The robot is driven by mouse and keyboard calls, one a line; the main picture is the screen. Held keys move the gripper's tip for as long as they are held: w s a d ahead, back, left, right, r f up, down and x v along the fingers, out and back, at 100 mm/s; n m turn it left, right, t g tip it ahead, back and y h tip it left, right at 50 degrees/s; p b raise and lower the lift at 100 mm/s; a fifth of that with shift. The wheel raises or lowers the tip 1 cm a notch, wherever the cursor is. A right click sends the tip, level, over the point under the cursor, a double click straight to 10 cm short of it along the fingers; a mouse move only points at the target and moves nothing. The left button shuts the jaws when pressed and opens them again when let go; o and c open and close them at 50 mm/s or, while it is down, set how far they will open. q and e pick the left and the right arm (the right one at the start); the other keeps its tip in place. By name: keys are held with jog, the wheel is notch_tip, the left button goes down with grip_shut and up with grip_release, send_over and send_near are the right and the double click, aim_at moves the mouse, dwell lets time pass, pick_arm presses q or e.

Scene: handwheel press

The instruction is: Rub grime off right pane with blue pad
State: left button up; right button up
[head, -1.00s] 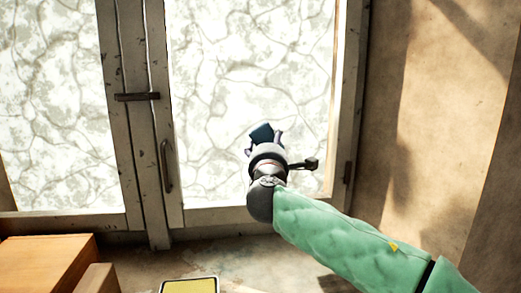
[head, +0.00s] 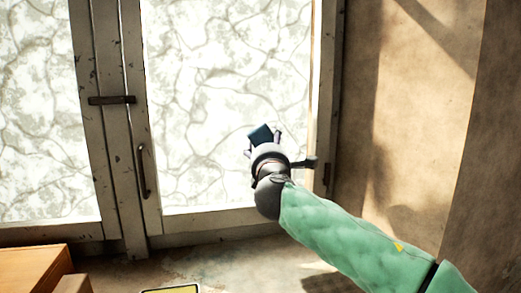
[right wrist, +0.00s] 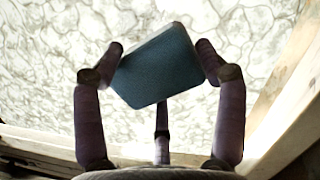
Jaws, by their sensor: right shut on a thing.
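The right pane (head: 225,75) is a bright window pane with grey-green veined grime over it, in a worn pale frame. My right gripper (head: 264,141) is in front of its lower right part. It is shut on the blue pad (head: 260,134). In the right wrist view the blue pad (right wrist: 157,66) sits tilted between the fingers of the gripper (right wrist: 160,75), with the veined pane behind it. I cannot tell whether the pad touches the glass. My left gripper is not in view.
The left pane (head: 40,120) is veined too. A dark latch (head: 111,100) and a handle (head: 146,170) sit on the frame between the panes. A wooden box (head: 30,270) and a yellow-topped item (head: 170,290) stand at the bottom. A plaster wall (head: 420,120) is at right.

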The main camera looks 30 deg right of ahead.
aim_at(193, 146)
jog(key=shift+s+d+b, duration=0.2)
jog(key=shift+s+d, duration=0.05)
jog(key=shift+d, duration=0.7)
jog(key=shift+s+d+b, duration=0.15)
jog(key=shift+s+d, duration=0.15)
jog(key=shift+d, duration=0.6)
jog(key=shift+s+d+b, duration=0.2)
jog(key=shift+s+d, duration=0.05)
jog(key=shift+d, duration=0.7)
